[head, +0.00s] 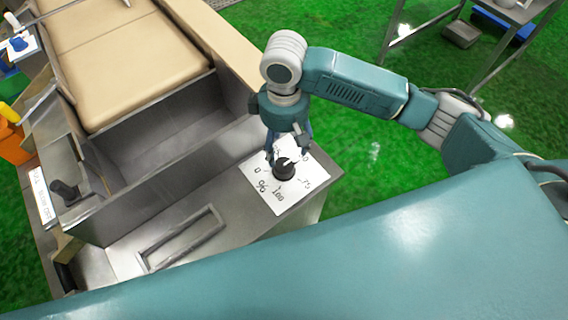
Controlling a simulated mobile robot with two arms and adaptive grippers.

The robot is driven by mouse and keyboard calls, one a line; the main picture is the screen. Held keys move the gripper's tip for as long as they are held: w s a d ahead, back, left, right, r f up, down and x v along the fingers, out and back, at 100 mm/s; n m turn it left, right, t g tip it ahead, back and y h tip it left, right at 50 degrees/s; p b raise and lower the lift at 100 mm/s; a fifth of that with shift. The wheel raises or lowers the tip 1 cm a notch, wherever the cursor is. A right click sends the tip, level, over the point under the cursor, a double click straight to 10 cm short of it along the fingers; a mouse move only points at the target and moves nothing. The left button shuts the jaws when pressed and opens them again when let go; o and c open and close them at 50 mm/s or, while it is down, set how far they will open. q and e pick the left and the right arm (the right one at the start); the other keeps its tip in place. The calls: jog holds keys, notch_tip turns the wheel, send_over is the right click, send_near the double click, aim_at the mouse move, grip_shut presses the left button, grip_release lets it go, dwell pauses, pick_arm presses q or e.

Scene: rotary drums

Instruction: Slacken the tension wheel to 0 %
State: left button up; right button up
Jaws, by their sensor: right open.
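The tension wheel is a small black knob (284,170) on a white dial plate (262,198) at the corner of the steel machine. The plate carries printed marks; 0, 75, 100 and a % sign are readable, upside down or slanted, and others are hidden by the gripper. A light line on the knob's top points to the upper right in the picture; its exact reading cannot be told. My right gripper (287,148) points down over the knob with its fingers open, at the knob's far side. Whether they touch it cannot be told. My left gripper is out of view.
The steel machine (190,145) has an open trough and a beige padded belt (130,60). A black lever (65,190) and a metal handle frame (183,240) stand on its left and front. A steel table (510,8) stands on green floor at upper right.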

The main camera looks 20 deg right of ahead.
aim_at(284, 165)
notch_tip(284, 165, down, 10)
jog(key=shift+f+p, duration=0.2)
jog(key=shift+p, duration=0.75)
jog(key=shift+c, duration=0.3)
jog(key=c, duration=1.1)
